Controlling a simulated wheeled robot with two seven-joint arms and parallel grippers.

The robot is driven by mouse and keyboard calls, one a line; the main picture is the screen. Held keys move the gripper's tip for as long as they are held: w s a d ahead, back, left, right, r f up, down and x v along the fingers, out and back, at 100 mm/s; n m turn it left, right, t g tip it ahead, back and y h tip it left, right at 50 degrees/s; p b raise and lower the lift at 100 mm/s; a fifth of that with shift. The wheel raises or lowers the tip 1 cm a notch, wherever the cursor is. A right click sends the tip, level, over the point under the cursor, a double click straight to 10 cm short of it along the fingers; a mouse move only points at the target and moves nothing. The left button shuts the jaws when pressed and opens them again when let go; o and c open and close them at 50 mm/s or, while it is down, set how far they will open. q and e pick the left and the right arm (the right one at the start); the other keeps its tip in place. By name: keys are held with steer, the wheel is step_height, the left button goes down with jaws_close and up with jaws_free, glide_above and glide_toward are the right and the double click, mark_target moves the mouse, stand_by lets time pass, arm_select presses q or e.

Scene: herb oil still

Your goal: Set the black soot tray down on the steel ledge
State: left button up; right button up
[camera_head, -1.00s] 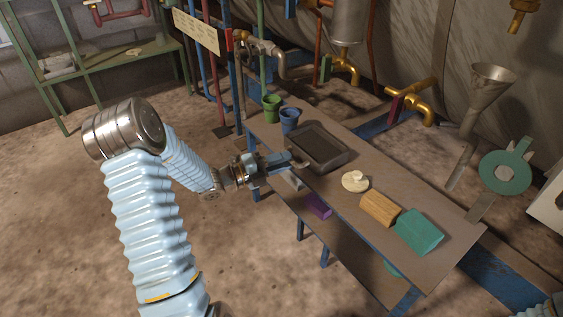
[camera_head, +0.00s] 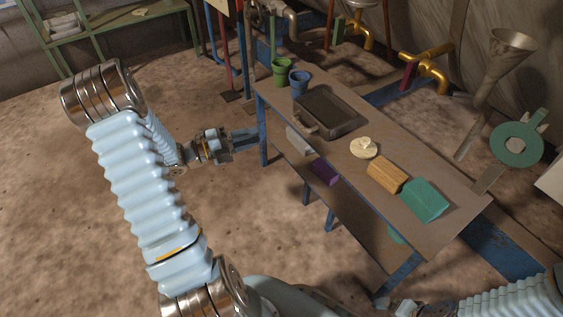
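The dark soot tray (camera_head: 342,126) rests flat on the top of the long narrow bench (camera_head: 432,167), behind the pale round lid and in front of the two pots. Its handle (camera_head: 305,128) points toward the bench's left edge. The brown-grey bench top is the only ledge-like surface under the tray; I cannot tell that it is steel. My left gripper (camera_head: 252,139) is open and empty, left of the bench and apart from the tray. My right gripper (camera_head: 398,306) shows only partly at the bottom edge, and its fingers are unclear.
A green pot (camera_head: 282,73) and a blue pot (camera_head: 299,83) stand at the bench's far end. A pale lid (camera_head: 364,148), a tan block (camera_head: 386,175) and a teal block (camera_head: 424,200) lie nearer. A purple block (camera_head: 325,171) sits on the lower shelf. The floor at left is open.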

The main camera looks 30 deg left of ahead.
arm_select(q)
steer(key=w+d+f+n+y, duration=0.4)
steer(key=w+d+f+n, duration=0.25)
steer(key=n, duration=0.25)
steer(key=d+f+n+g+y, duration=0.2)
steer(key=d+f+n+g, duration=0.3)
steer(key=d+f+n, duration=0.65)
steer(key=s+d+f+n+g, duration=0.3)
steer(key=s+d+f+g, duration=0.1)
steer(key=s, duration=0.4)
steer(key=s+d+f+n+g, duration=0.3)
steer(key=s+d+f+g, duration=0.2)
steer(key=s+d, duration=0.2)
steer(key=shift+s+f+n+y, duration=0.25)
steer(key=shift+s+n+y, duration=0.1)
steer(key=shift+s, duration=0.9)
steer(key=shift+d, duration=0.1)
